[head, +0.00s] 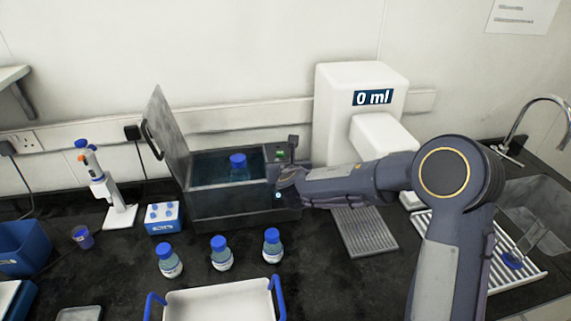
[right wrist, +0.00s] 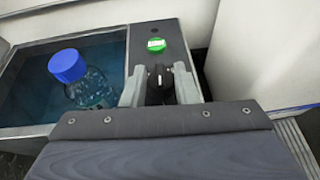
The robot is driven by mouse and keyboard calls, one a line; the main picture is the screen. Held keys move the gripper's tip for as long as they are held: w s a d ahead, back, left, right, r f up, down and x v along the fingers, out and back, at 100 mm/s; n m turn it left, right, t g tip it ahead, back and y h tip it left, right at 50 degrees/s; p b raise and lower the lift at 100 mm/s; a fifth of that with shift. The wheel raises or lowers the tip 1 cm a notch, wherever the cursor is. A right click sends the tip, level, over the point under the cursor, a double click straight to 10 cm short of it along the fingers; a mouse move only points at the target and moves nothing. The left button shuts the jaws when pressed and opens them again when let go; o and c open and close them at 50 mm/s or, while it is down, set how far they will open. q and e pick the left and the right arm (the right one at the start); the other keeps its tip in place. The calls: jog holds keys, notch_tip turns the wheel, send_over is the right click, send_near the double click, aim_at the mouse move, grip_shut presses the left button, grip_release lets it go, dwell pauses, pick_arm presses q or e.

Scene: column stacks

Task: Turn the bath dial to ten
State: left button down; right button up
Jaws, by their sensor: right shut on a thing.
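The water bath (head: 233,207) is a dark box with its lid (head: 166,135) raised on the left. A bottle with a blue cap (head: 238,163) stands in its water, and it also shows in the right wrist view (right wrist: 85,80). The black bath dial (right wrist: 158,82) is on the bath's right-hand panel, in front of a green button (right wrist: 156,45). My right gripper (right wrist: 158,85) is shut on the dial, one finger on each side. In the head view my right gripper (head: 288,180) reaches the panel from the right. The dial's scale cannot be read. My left gripper is out of view.
Several blue-capped bottles (head: 220,253) stand in front of the bath, behind a white tray with blue handles (head: 220,304). A white dispenser reading "0 ml" (head: 345,95) stands behind my right arm. A pipette stand (head: 119,215) and blue rack (head: 163,218) are left; a sink (head: 535,205) is right.

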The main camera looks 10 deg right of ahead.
jog(key=shift+a+m+h+b, duration=0.3)
jog(key=shift+m+h, duration=0.7)
jog(key=shift+h, duration=0.1)
jog(key=m+h, duration=0.1)
jog(key=m+g+h, duration=0.1)
jog(key=h, duration=0.1)
jog(key=shift+a+m, duration=0.2)
jog(key=shift+m, duration=0.2)
jog(key=m+g+h, duration=0.1)
jog(key=m+g+h+p, duration=0.1)
jog(key=m+g+h, duration=0.1)
jog(key=m+g+h+p, duration=0.1)
jog(key=m+h, duration=0.1)
jog(key=shift+w+a+g, duration=0.2)
jog(key=shift+w+g, duration=0.1)
jog(key=m+g+h, duration=0.1)
jog(key=m+g, duration=0.1)
jog(key=shift+w+m+p, duration=0.15)
jog(key=shift+m+p, duration=0.25)
jog(key=shift+f+m+g+h, duration=0.1)
jog(key=shift+m+g+h, duration=0.3)
jog(key=shift+m+g, duration=0.6)
jog(key=shift+w+g, duration=0.1)
jog(key=shift+g, duration=0.4)
jog(key=o, duration=1)
